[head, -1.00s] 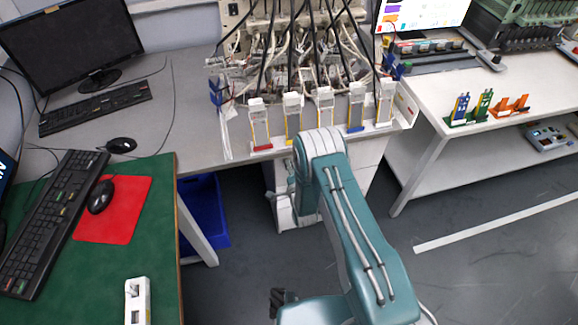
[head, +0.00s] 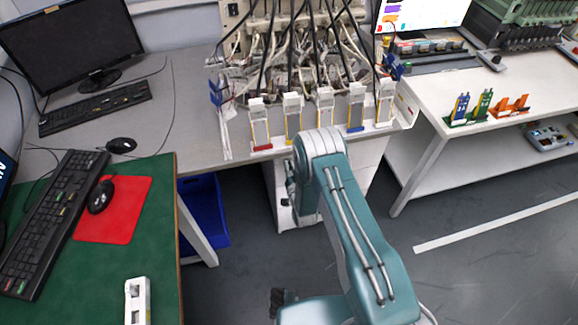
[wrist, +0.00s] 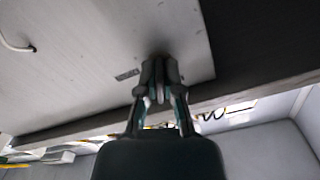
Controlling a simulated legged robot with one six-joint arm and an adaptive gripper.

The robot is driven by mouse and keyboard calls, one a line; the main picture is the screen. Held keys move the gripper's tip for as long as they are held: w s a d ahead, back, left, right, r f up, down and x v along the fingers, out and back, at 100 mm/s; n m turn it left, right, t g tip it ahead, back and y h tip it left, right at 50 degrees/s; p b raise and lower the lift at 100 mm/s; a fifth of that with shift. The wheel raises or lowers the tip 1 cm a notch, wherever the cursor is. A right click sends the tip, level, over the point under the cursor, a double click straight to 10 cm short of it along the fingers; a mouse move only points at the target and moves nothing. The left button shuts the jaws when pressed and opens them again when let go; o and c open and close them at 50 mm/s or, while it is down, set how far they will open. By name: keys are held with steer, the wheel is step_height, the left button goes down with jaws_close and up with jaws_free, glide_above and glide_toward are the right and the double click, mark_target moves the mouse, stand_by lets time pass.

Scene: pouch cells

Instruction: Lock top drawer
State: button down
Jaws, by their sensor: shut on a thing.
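The white drawer cabinet (head: 285,208) stands under the grey bench in the head view, partly hidden by my arm. In the wrist view its pale front panel (wrist: 100,55) fills the upper left. A small label (wrist: 127,74) and a curved light handle (wrist: 18,42) show on it. My gripper (wrist: 158,75) is at the panel, near its corner and beside the label. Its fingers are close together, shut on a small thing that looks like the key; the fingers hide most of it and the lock. In the head view my gripper (head: 291,183) is at the cabinet's left side, partly hidden.
The grey bench (head: 190,110) above carries several pouch cells in holders along its front edge. A blue bin (head: 203,210) stands left of the cabinet. A white table (head: 440,165) is on the right. The grey floor is open at right.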

steer(key=shift+s+f+n, duration=0.1)
steer(key=shift+f+n, duration=0.1)
steer(key=shift+n, duration=0.9)
steer(key=shift+s+f+n, duration=0.1)
steer(key=shift+f+n, duration=0.05)
steer(key=shift+n, duration=0.95)
steer(key=c, duration=0.8)
jaws_free()
steer(key=shift+w+r, duration=0.1)
steer(key=shift+r, duration=0.05)
steer(key=v, duration=1.1)
steer(key=shift+s, duration=0.4)
